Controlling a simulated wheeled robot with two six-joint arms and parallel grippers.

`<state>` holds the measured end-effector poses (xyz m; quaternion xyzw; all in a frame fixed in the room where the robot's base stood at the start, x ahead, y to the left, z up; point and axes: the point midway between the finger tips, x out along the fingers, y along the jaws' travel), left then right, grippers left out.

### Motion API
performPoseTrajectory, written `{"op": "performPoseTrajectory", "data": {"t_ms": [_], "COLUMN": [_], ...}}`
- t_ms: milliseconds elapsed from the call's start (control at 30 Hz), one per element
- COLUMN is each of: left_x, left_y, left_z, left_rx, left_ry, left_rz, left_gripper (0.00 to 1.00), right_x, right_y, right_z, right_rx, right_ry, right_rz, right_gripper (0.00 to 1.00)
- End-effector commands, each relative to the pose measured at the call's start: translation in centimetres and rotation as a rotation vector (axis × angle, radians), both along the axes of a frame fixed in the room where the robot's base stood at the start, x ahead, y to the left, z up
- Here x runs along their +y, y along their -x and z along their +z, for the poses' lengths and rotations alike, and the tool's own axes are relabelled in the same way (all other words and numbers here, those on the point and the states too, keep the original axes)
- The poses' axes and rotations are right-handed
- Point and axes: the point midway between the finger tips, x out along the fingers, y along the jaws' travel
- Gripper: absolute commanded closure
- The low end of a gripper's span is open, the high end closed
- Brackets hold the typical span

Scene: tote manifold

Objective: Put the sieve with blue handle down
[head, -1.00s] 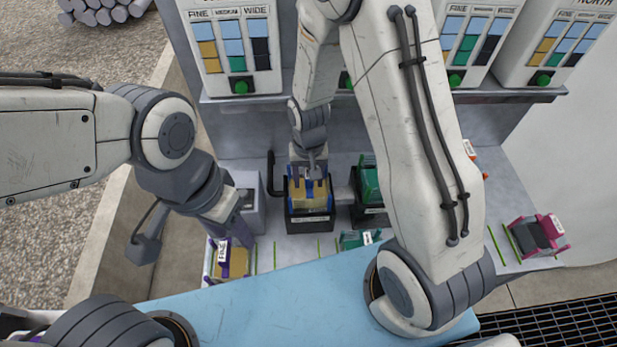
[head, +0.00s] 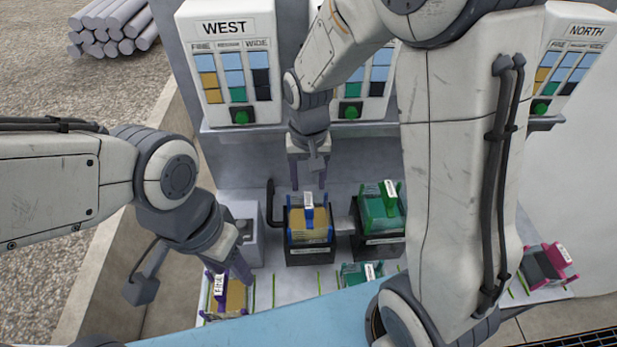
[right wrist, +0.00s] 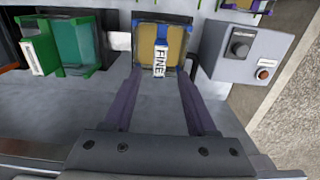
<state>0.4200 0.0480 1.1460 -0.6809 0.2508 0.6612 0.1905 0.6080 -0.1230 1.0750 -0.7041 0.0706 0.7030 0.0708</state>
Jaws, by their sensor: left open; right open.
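The sieve with blue handle (head: 310,222) sits in a black holder (head: 311,255) in the middle of the bench. It has a tan mesh and a white label, which reads FINE on the sieve in the right wrist view (right wrist: 160,42). My right gripper (head: 307,186) is open and empty, just behind and apart from the sieve. In the right wrist view its two fingers (right wrist: 157,98) stand wide with nothing between them. My left gripper (head: 226,270) is open at the purple-handled sieve (head: 234,297) at the front left; I cannot tell whether it touches.
A green-handled sieve (head: 382,208) sits in a holder to the right, and another green one (head: 360,272) lies in front. A pink-handled sieve (head: 549,262) is at the far right. A grey box with knobs (right wrist: 253,55) stands beside the blue sieve's holder. Panels line the back.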

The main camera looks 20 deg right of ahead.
Motion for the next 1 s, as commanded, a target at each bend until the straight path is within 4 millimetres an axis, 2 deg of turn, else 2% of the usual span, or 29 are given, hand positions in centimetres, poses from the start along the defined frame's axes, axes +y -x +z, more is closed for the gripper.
{"op": "performPoseTrajectory", "data": {"t_ms": [133, 233, 267, 400, 500, 600, 733, 1000], "left_x": [0.0, 0.0, 0.0, 0.0, 0.0, 0.0, 0.0, 0.0], "left_y": [0.0, 0.0, 0.0, 0.0, 0.0, 0.0, 0.0, 0.0], "left_z": [-0.1, -0.1, -0.1, -0.1, -0.1, -0.1, -0.1, -0.2], "left_rx": [0.0, 0.0, 0.0, 0.0, 0.0, 0.0, 0.0, 0.0], "left_ry": [0.0, 0.0, 0.0, 0.0, 0.0, 0.0, 0.0, 0.0], "left_rz": [0.0, 0.0, 0.0, 0.0, 0.0, 0.0, 0.0, 0.0], "left_gripper": [0.5, 0.5, 0.5, 0.5, 0.5, 0.5, 0.5, 0.5], "right_x": [0.4, 2.4, 3.2, 6.4, 7.4, 7.6, 7.6, 7.5], "right_y": [0.4, 2.6, 3.7, 10.2, 14.4, 17.3, 18.8, 18.9], "right_z": [1.3, 2.9, 3.4, 5.7, 6.6, 6.9, 6.9, 6.9], "right_rx": [-0.001, -0.01, -0.014, -0.027, -0.033, -0.036, -0.037, -0.036], "right_ry": [-0.002, -0.012, -0.016, -0.044, -0.063, -0.076, -0.083, -0.083], "right_rz": [0.021, 0.128, 0.179, 0.462, 0.643, 0.768, 0.836, 0.838], "right_gripper": [0.43, 0.43, 0.43, 0.43, 0.43, 0.43, 0.43, 0.43]}}
